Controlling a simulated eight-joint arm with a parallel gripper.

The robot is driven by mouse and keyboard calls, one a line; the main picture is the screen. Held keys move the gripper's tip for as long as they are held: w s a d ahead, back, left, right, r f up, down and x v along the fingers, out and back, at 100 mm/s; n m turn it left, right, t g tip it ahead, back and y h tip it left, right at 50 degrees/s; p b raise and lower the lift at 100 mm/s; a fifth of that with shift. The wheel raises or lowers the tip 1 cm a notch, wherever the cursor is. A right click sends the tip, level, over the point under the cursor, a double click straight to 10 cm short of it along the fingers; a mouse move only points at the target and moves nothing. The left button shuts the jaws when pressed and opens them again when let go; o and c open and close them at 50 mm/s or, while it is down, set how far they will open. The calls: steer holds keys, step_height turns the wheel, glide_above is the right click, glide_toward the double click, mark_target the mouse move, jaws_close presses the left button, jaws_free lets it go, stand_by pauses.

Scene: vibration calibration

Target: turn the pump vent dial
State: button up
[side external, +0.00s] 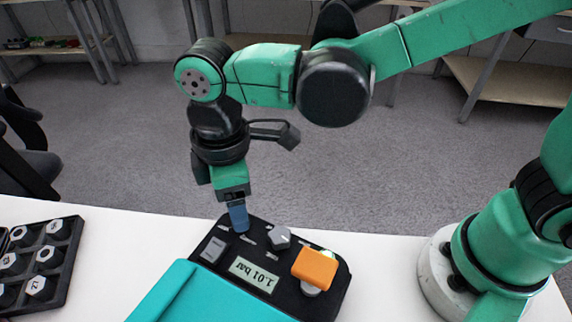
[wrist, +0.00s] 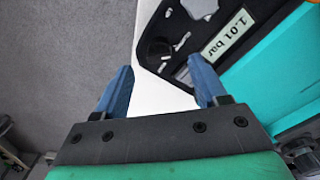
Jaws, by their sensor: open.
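The pump unit is a black panel (side external: 325,308) with a display (side external: 253,274) reading 1.01 bar, lying in a turquoise case. A small round black dial (wrist: 159,48) shows near the panel's corner in the wrist view; the fingers largely hide that corner in the side view. A grey knob (side external: 279,237) and an orange knob (side external: 315,267) stand farther right. The labels are too small to read, so I cannot tell which is the vent dial. My gripper (side external: 238,218) points down at the panel's far left corner, its blue fingers (wrist: 159,66) apart and empty. Contact cannot be told.
A grey rectangular switch (side external: 213,249) sits near the panel's left edge. The turquoise cover (side external: 170,293) spreads in front. A black tray (side external: 60,267) of hexagonal fittings stands at the left. The white table (side external: 120,235) is bare between tray and unit.

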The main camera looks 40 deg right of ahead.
steer(key=shift+f, duration=1.55)
jaws_close()
